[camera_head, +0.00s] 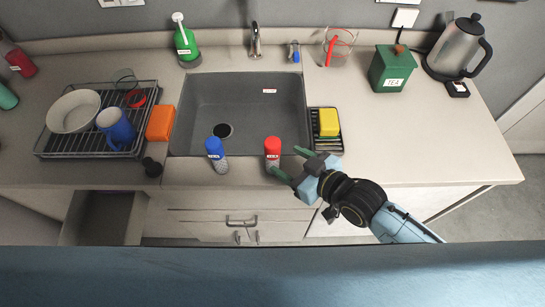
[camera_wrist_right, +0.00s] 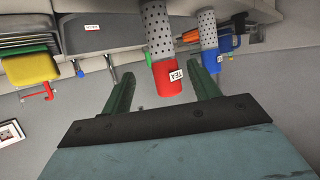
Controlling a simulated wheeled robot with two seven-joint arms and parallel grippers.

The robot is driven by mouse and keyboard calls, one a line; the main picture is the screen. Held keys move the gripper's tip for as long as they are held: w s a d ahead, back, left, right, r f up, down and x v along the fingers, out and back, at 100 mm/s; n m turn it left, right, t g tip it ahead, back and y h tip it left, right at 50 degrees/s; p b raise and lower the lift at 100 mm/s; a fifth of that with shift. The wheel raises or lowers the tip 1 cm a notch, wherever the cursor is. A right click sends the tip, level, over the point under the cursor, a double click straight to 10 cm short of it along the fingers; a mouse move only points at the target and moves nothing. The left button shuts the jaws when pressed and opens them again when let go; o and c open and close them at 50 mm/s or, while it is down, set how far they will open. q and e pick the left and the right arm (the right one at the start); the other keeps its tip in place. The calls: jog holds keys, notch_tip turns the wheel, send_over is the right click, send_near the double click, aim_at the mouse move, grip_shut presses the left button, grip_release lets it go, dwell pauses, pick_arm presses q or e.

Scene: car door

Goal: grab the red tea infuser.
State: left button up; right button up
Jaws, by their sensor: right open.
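The red tea infuser (camera_head: 272,148) has a red top with a white label and a perforated metal body. It stands at the front edge of the sink. My right gripper (camera_head: 288,163) is open just to its right, fingers pointing at it. In the right wrist view, which is upside down, the red infuser (camera_wrist_right: 167,78) shows between and just beyond the two open fingertips (camera_wrist_right: 159,78). I cannot tell whether a finger touches it. A similar blue infuser (camera_head: 215,149) stands to its left and also shows in the wrist view (camera_wrist_right: 216,62). My left gripper is not in view.
The sink (camera_head: 255,98) lies behind the infusers. A yellow sponge (camera_head: 329,122) sits on a black rack to the right, an orange sponge (camera_head: 160,123) to the left. A green tea box (camera_head: 388,70) and a kettle (camera_head: 456,48) stand back right. The right counter (camera_head: 435,140) is clear.

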aim_at(268, 151)
jog(key=x, duration=0.8)
jog(key=shift+s+a, duration=0.1)
jog(key=shift+a, duration=0.15)
jog(key=shift+r, duration=0.1)
jog(key=c, duration=1.1)
